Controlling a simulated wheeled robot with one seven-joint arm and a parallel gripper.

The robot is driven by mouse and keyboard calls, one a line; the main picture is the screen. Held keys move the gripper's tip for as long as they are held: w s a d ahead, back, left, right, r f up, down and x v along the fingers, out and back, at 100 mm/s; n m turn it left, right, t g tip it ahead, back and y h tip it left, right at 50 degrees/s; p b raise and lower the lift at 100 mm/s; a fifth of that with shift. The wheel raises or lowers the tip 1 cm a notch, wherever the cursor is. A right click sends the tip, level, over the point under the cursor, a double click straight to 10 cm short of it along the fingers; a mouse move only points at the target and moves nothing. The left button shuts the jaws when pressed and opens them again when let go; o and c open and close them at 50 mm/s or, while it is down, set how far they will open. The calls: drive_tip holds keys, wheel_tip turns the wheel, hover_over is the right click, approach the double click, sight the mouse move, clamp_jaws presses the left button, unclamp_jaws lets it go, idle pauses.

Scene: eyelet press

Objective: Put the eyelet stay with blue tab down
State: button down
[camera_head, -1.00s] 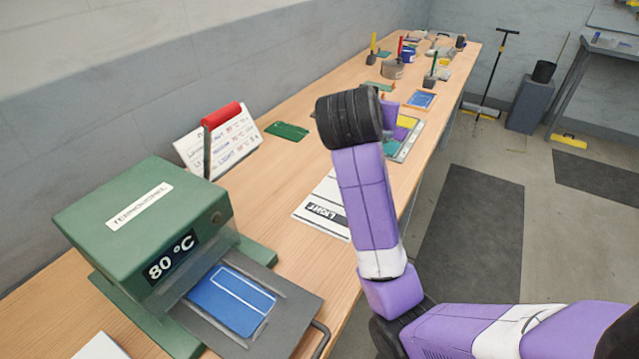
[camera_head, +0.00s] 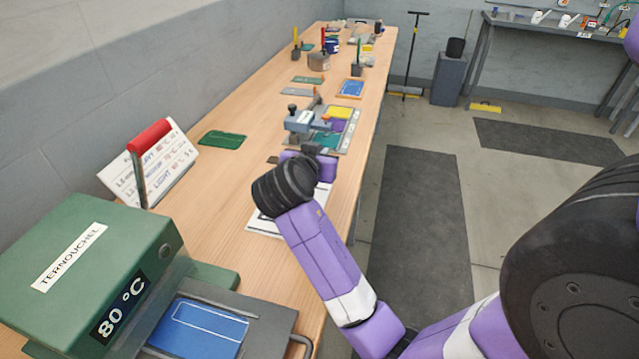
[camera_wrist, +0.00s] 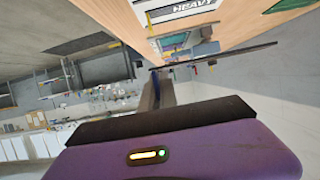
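My gripper (camera_head: 312,152) is above the bench, just in front of the colour-patched board (camera_head: 350,139); its fingers are small and partly hidden by my wrist in the head view. In the wrist view a thin dark strip, seen nearly edge-on, crosses at the fingertips (camera_wrist: 160,78) and reaches to the right. I take this strip to be the eyelet stay (camera_wrist: 238,53), held in the gripper. A small blue bit shows beneath it, which may be its tab. The stay is not clear in the head view.
A green press (camera_head: 90,265) marked 80 °C stands at the near left, with a blue plate (camera_head: 200,328) before it. A sign stand (camera_head: 155,165), green sheet (camera_head: 222,139) and blue-grey device (camera_head: 305,121) are on the bench (camera_head: 215,185). Bare wood lies between them.

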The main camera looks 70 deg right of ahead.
sight(321, 194)
wheel_tip(321, 194, down, 9)
drive_tip(key=shift+r, duration=0.1)
idle(0.3)
drive_tip(key=shift+f+b, duration=0.4)
drive_tip(key=shift+f, duration=0.1)
drive_tip(key=shift+f, duration=0.2)
drive_tip(key=c, duration=1.6)
unclamp_jaws()
drive_tip(key=shift+c, duration=0.2)
